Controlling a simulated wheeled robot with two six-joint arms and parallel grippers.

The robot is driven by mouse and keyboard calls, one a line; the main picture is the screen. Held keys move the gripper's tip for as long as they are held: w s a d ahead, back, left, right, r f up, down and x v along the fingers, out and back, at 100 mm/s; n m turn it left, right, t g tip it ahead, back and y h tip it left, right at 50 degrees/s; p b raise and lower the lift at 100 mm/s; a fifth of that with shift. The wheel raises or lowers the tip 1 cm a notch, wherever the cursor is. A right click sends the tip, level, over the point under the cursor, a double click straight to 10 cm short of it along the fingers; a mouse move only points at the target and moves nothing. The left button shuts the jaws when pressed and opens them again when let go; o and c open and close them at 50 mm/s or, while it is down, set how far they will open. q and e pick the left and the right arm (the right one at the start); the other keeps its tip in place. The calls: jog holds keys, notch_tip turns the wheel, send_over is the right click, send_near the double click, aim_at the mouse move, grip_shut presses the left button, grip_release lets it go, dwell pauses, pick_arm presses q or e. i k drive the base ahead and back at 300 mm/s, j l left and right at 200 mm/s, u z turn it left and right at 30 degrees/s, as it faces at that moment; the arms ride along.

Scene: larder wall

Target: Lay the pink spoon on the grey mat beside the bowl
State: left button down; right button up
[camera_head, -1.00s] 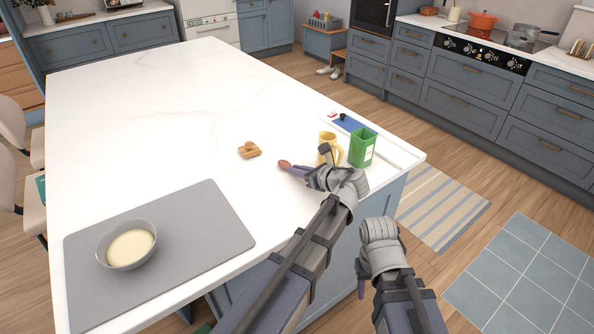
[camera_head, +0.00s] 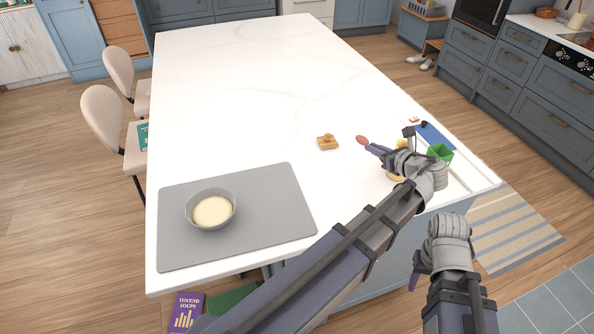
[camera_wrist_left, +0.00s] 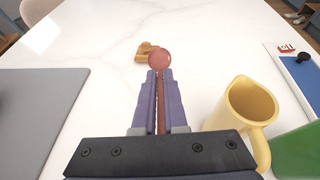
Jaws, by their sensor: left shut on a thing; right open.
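The pink spoon (camera_wrist_left: 160,62) is held between the fingers of my left gripper (camera_wrist_left: 158,80), with its round bowl sticking out past the fingertips. In the head view the spoon's bowl (camera_head: 362,140) shows at the tip of my left gripper (camera_head: 374,148), over the right part of the white counter. The grey mat (camera_head: 270,190) lies at the counter's near left, well to the left of that gripper. A grey bowl (camera_head: 190,212) with pale yellow contents stands on the mat's left part. My right gripper (camera_head: 414,280) hangs beside the counter, open and pointing down.
A yellow pitcher (camera_wrist_left: 248,105) and a green container (camera_head: 440,152) stand close to my left gripper. A small wooden item (camera_head: 328,142) lies left of the spoon. A blue board (camera_head: 435,137) is at the right edge. The mat right of the bowl is bare.

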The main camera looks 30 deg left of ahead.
aim_at(272, 198)
jog(key=k+j, duration=0.75)
jog(key=j, duration=0.25)
